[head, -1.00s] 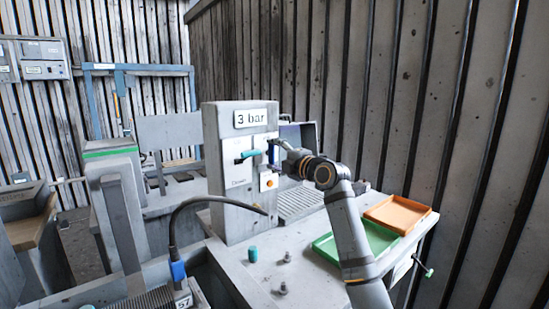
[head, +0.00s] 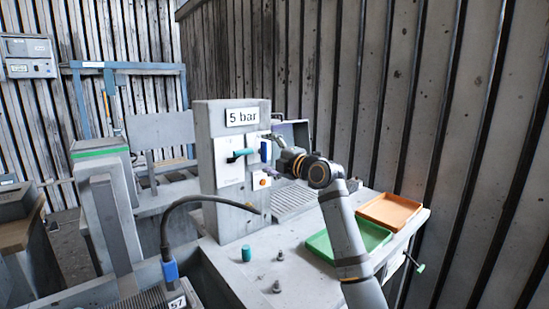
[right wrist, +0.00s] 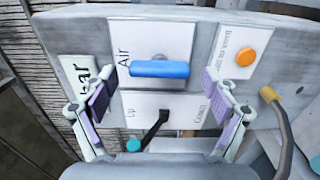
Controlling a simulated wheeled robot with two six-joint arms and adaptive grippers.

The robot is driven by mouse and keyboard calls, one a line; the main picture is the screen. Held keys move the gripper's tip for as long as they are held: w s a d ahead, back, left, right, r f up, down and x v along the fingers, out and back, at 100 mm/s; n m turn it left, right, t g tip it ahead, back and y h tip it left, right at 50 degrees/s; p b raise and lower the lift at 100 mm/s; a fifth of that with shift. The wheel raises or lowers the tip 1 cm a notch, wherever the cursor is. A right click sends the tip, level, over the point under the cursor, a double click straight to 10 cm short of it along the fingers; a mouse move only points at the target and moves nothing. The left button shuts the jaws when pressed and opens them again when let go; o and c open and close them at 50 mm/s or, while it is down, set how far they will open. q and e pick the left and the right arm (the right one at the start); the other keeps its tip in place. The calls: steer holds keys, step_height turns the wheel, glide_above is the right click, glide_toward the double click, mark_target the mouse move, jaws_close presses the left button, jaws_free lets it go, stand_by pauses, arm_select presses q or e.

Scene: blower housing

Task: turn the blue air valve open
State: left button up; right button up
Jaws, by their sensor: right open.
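The blue air valve handle (head: 264,151) stands upright on a white plate on the grey control post (head: 232,215). In the right wrist view the blue handle (right wrist: 160,69) lies across the "Air" plate (right wrist: 172,40). My right gripper (head: 276,153) is in front of the post. In the right wrist view the right gripper (right wrist: 164,97) has its fingers spread wide, one on each side of the handle and apart from it. The sign (head: 242,117) on the post reads "5 bar". My left gripper is not in view.
A black lever with a teal knob (right wrist: 133,145) is close to the blue handle. An orange button (right wrist: 245,57) is near the right finger. A green tray (head: 318,246) and an orange tray (head: 415,215) are on the bench. A teal peg (head: 246,254) stands in front.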

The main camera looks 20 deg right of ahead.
steer(key=v, duration=1.1)
steer(key=shift+s, duration=0.3)
